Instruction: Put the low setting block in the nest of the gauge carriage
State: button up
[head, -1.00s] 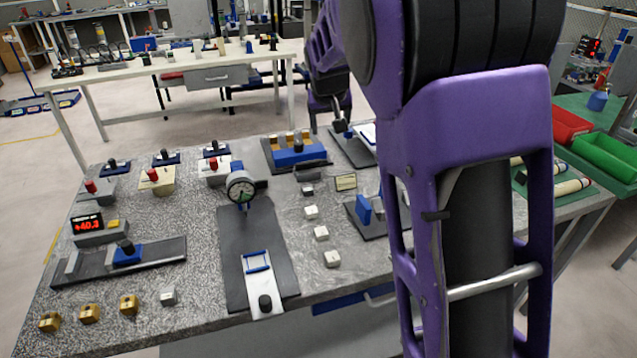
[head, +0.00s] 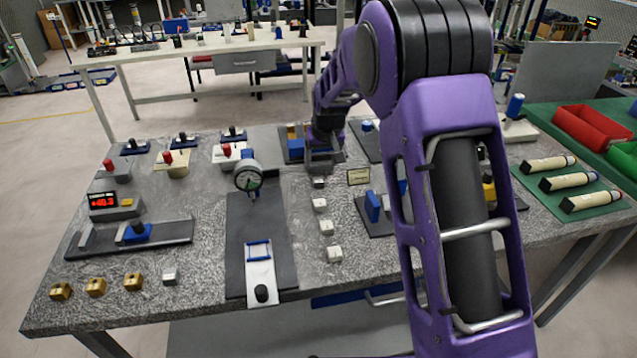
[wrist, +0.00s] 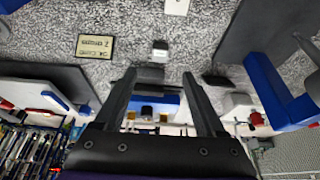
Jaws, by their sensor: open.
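The gauge carriage (head: 259,271) is a white slide with a blue frame and black knob, at the front of a dark base plate (head: 240,225) below a dial gauge (head: 248,180). Several small pale blocks stand in a row right of this plate: one far (head: 319,182), others nearer (head: 320,205), (head: 327,227), (head: 334,254). I cannot tell which is the low setting block. My gripper (wrist: 160,73) is open and empty, over the far end of this row. A pale block (wrist: 160,46) shows just beyond its fingertips in the wrist view. My arm partly covers the gripper in the head view.
A blue rack (wrist: 168,101) with brass pieces and a small dark box (wrist: 150,76) lie near my gripper. A blue upright (head: 373,206) stands further right. Brass blocks (head: 96,287) line the front left.

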aim_at(319, 181)
jog(key=x, duration=0.3)
jog(key=shift+w+f, duration=0.1)
jog(key=shift+f, duration=0.05)
jog(key=shift+s+x, duration=0.1)
jog(key=shift+x, duration=1.25)
jog(key=shift+s+x, duration=0.15)
jog(key=shift+x, duration=1.2)
jog(key=shift+c, duration=0.3)
grip_shut()
